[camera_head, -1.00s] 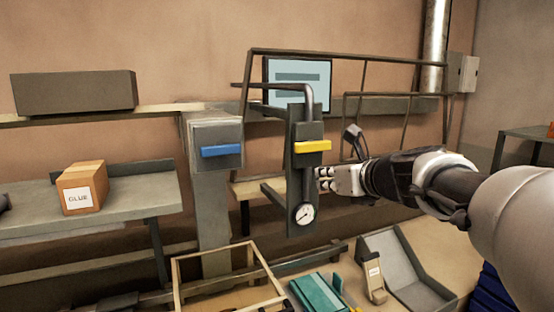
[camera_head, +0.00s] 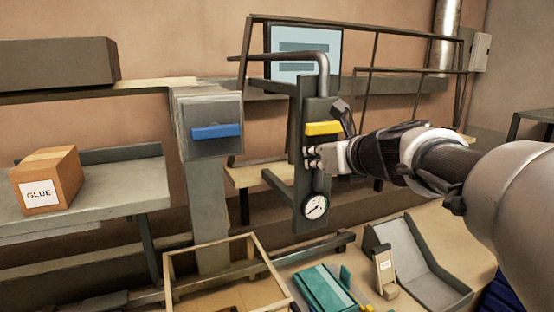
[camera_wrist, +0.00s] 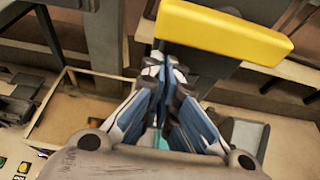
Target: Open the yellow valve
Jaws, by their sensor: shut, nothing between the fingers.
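The yellow valve handle (camera_head: 323,128) is a bar lying level across the dark upright panel (camera_head: 300,181), which also carries a pipe and a round gauge (camera_head: 316,207). In the wrist view the yellow handle (camera_wrist: 222,33) is large and close, just beyond and above the fingertips. My gripper (camera_head: 312,158) is shut and empty, just below the yellow handle and in front of the panel. In the wrist view my gripper (camera_wrist: 165,72) has its fingertips together. A small gap seems to lie between the fingertips and the handle; contact cannot be told.
A blue handle (camera_head: 216,131) sits on a grey box to the left. A cardboard GLUE box (camera_head: 45,181) stands on the left shelf. Below are a wooden frame (camera_head: 168,283), a teal object (camera_head: 322,287) and a grey tray (camera_head: 432,279). Thin rails (camera_head: 372,75) run behind the arm.

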